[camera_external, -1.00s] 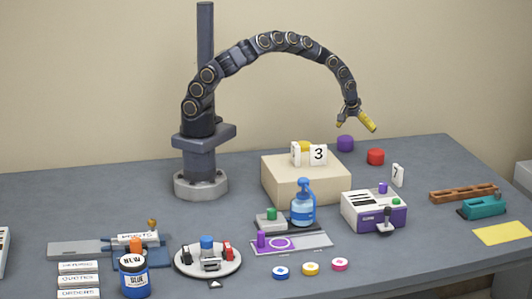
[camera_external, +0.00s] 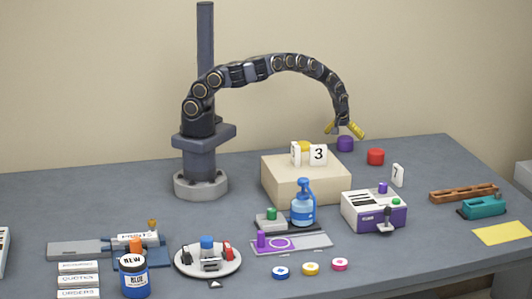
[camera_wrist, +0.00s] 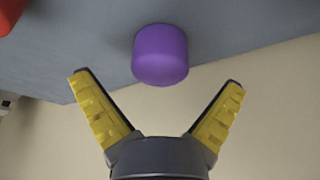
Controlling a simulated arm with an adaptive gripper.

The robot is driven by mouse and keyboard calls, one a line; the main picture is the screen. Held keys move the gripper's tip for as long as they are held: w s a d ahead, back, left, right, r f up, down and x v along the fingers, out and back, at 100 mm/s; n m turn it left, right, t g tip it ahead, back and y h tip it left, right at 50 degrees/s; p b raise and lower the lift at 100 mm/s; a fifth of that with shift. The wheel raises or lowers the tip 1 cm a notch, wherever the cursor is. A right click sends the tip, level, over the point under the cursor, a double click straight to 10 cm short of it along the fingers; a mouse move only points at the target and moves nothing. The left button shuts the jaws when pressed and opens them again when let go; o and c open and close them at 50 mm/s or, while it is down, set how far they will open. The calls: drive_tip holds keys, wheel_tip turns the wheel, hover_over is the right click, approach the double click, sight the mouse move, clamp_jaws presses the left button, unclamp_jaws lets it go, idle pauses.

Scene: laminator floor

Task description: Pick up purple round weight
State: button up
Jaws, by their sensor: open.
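The purple round weight (camera_external: 345,144) is a short cylinder standing on the grey table behind the beige block. In the wrist view the purple round weight (camera_wrist: 160,54) sits beyond the fingertips, centred between them. My gripper (camera_external: 345,130) has yellow fingers and is just above the weight in the external view. In the wrist view my gripper (camera_wrist: 157,82) is spread wide, with nothing between its fingers.
A red round weight (camera_external: 376,157) stands right of the purple one. The beige block (camera_external: 305,180) with number cards (camera_external: 318,154) is in front. A purple-and-white device (camera_external: 375,212) stands nearer the front.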

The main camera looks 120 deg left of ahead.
sight(345, 138)
drive_tip(key=shift+x, duration=1.5)
drive_tip(key=shift+c, duration=0.4)
drive_tip(key=c, duration=1.2)
drive_tip(key=shift+o, duration=0.2)
